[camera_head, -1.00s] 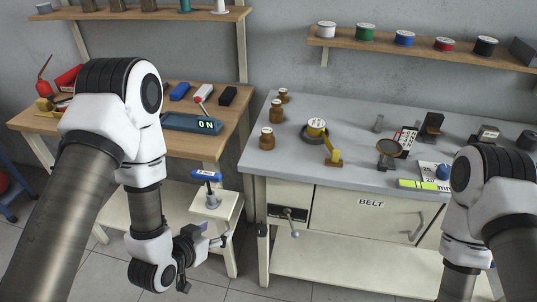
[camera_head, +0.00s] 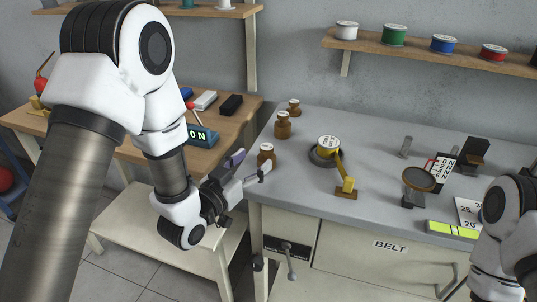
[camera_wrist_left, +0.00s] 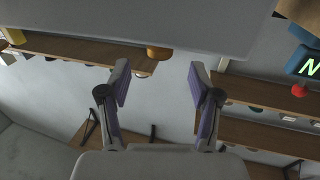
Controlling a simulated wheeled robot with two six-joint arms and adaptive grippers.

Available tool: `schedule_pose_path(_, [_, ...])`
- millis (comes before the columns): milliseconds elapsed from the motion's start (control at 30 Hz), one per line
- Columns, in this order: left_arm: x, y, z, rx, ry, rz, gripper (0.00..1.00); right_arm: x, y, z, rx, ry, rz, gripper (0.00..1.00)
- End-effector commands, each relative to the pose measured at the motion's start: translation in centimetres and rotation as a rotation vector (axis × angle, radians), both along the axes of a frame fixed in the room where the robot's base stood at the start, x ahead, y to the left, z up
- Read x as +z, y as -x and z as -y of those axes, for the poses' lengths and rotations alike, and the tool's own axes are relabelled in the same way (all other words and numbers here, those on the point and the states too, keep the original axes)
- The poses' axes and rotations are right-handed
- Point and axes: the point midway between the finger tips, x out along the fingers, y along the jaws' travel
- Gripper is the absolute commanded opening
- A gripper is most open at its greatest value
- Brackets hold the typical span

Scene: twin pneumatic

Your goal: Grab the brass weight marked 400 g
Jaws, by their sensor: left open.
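Three brass weights with pale tops stand in a row at the left end of the grey bench: a near one (camera_head: 266,154), a middle one (camera_head: 283,126) and a far one (camera_head: 294,107). Their markings are too small to read, so I cannot tell which is the 400 g. My left gripper (camera_head: 252,166) is open and empty at the bench's left front edge, close to the near weight. In the left wrist view, a brass-coloured piece (camera_wrist_left: 158,53) shows beyond and between the open fingers (camera_wrist_left: 161,82). My right gripper is out of view.
A wooden table (camera_head: 150,155) with a lit display (camera_head: 203,135) stands left. A drawer handle (camera_head: 289,262) juts out below the bench.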

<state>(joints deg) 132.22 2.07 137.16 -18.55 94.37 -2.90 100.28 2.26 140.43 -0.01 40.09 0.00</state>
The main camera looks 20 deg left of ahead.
Motion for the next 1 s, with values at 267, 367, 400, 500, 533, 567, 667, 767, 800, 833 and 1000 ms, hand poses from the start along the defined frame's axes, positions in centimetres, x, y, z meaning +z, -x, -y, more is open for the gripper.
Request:
schedule_pose_path(267, [0.1, -4.3, 1.2, -0.002, -0.002, 0.001, 0.63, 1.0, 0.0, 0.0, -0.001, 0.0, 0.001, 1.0])
schedule_pose_path(367, [0.0, -4.6, 1.3, 0.0, 0.0, -0.001, 0.63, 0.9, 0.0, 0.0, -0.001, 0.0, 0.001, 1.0])
schedule_pose_path(400, [0.0, -4.5, 1.2, 0.0, 0.0, -0.001, 0.63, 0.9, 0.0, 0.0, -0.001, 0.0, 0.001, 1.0])
schedule_pose_path(500, [0.0, -4.5, 1.2, 0.0, -0.001, -0.002, 0.56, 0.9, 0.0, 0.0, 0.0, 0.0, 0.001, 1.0])
schedule_pose_path(533, [0.0, -4.5, 1.2, 0.0, -0.001, -0.002, 0.46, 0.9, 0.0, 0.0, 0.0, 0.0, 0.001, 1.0])
schedule_pose_path(567, [0.0, -4.5, 1.2, 0.0, 0.0, -0.001, 0.35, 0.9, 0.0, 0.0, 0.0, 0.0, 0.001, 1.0])
schedule_pose_path(667, [0.0, -4.5, 1.2, 0.0, -0.001, -0.002, 0.0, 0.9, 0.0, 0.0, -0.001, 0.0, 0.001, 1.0])
schedule_pose_path(767, [0.0, -4.5, 1.2, 0.0, -0.001, -0.002, 0.0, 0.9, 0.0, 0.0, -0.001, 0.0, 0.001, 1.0])
schedule_pose_path(800, [0.1, -4.5, 1.2, 0.0, 0.0, 0.0, 0.0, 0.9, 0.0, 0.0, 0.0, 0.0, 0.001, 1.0])
schedule_pose_path(833, [0.1, -4.5, 1.2, 0.0, 0.0, 0.0, 0.0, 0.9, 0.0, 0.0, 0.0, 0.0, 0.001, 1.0])
schedule_pose_path(1000, [0.1, -4.5, 1.2, 0.0, 0.0, 0.0, 0.0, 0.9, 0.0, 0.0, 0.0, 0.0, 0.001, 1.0])
